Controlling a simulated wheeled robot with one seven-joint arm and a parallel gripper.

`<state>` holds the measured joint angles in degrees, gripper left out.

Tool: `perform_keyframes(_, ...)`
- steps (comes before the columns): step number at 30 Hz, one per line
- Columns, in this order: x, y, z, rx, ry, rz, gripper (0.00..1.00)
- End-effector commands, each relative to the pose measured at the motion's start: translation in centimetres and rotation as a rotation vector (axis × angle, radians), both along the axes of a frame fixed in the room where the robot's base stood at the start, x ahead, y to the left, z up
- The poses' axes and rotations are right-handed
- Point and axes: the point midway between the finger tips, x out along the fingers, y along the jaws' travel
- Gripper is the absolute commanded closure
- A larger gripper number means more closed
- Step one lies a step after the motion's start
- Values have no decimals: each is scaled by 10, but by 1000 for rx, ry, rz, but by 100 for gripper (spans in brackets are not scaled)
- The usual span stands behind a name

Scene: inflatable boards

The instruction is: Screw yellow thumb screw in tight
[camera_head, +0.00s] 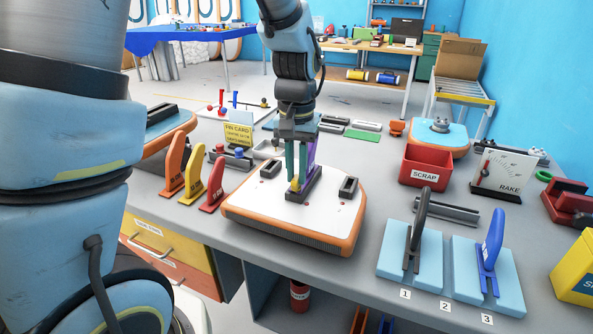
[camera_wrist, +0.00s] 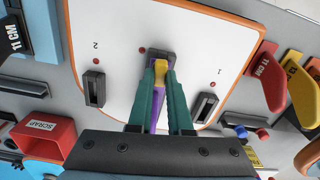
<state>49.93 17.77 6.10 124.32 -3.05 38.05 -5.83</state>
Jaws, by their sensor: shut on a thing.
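The yellow thumb screw (camera_head: 294,184) is at the front end of the dark centre fin box (camera_head: 306,194) on a white inflatable board (camera_head: 250,206) with an orange edge. It also shows in the wrist view (camera_wrist: 160,68). My gripper (camera_head: 297,178) points down with its teal fingers around the screw. In the wrist view my gripper (camera_wrist: 160,72) is shut on the yellow screw. A purple fin (camera_head: 311,152) stands upright in the centre box, just behind the fingers and partly hidden by them. The screw's lower part and how deep it sits are hidden.
Two empty-looking side boxes (camera_head: 348,187) (camera_head: 270,168) flank the centre. Orange, yellow and red fins (camera_head: 213,187) stand to the left. A red SCRAP bin (camera_head: 426,166) is behind right. Light blue blocks hold a black fin and a blue fin (camera_head: 492,240) at front right.

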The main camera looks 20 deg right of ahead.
Motion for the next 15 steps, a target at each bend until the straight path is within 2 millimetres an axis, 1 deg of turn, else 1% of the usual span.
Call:
perform_keyframes(11, 0, 0, 0, 0, 0, 0, 100)
perform_keyframes(13, 0, 0, 0, 0, 0, -21, 100)
perform_keyframes(14, 0, 0, 0, 0, 0, -33, 82)
perform_keyframes(15, 0, 0, 0, 0, 0, -30, 78)
